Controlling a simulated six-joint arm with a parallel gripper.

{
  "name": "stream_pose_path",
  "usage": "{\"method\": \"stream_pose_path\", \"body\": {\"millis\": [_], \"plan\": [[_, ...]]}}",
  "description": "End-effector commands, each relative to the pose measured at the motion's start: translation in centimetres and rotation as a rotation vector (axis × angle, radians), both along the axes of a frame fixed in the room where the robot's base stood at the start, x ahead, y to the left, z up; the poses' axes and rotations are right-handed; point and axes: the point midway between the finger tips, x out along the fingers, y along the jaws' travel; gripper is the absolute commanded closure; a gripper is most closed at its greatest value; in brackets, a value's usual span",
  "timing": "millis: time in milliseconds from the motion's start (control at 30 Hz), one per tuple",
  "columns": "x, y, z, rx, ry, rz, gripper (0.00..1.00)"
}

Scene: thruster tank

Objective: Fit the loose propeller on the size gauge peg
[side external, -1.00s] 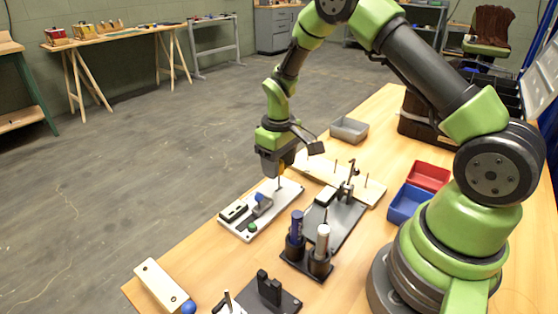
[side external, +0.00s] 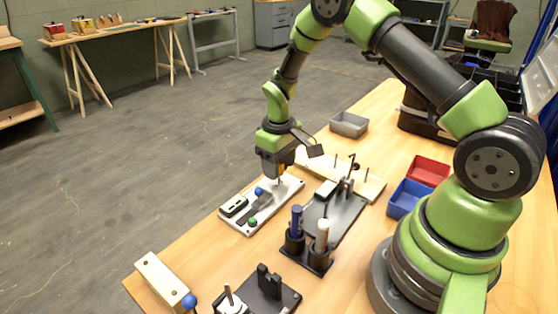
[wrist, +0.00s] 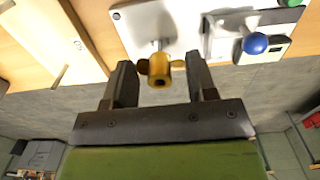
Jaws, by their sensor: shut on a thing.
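In the side view my gripper (side external: 279,176) is low over the far end of a white plate (side external: 291,187), with a bit of yellow showing. A thin light post (side external: 280,182) stands from this plate just under the gripper. Whether the propeller is around the post or just above it I cannot tell. A pale wooden board (side external: 374,188) with several thin upright pegs lies just behind. Which peg is the size gauge is unclear.
The white plate also carries a blue-knobbed lever (side external: 259,191) and a green button (side external: 253,222). A black plate with a stand (side external: 335,216) lies to the right. A holder with two cylinders (side external: 309,254) is in front. Grey (side external: 349,124), red (side external: 428,171) and blue (side external: 408,199) bins stand further off.

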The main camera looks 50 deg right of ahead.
Motion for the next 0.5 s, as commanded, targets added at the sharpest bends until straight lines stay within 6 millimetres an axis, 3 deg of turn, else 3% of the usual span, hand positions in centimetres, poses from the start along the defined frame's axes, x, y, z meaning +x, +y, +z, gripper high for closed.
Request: {"method": "stream_pose_path", "body": {"millis": [500], "plan": [[0.01,0.0,-0.71,0.0,-0.001,0.0,0.73]]}}
